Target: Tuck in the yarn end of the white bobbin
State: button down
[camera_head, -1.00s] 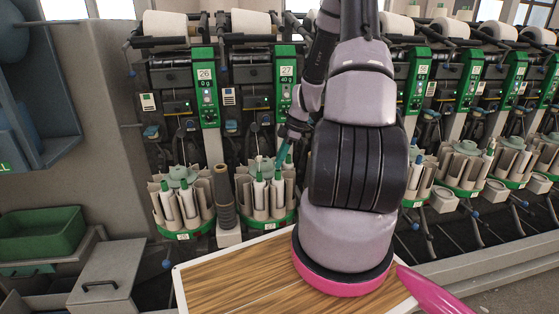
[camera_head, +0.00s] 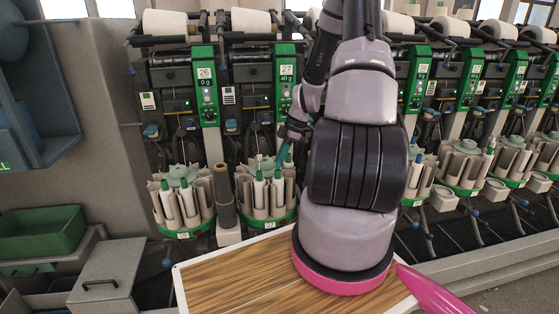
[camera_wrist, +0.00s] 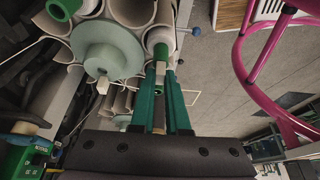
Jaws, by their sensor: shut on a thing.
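The white bobbin (camera_head: 279,190) with a green tube top stands upright in the round magazine (camera_head: 267,222) under winder unit 27. In the wrist view, the white bobbin (camera_wrist: 161,38) is at the fingertips, beside the round grey-green hub (camera_wrist: 108,50). My gripper (camera_head: 283,160) reaches down to the bobbin top from above. In the wrist view, my gripper's teal fingers (camera_wrist: 163,80) are close together with a small pale thing at their tips. They are shut on the yarn end, though the thin strand itself is hard to make out.
Another white bobbin (camera_head: 260,190) stands close by in the same magazine. A wooden-topped table (camera_head: 235,275) lies in front. A green bin (camera_head: 42,232) is at the left.

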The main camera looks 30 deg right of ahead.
jog(key=shift+c, duration=1.8)
grip_release()
jog(key=shift+r, duration=3.5)
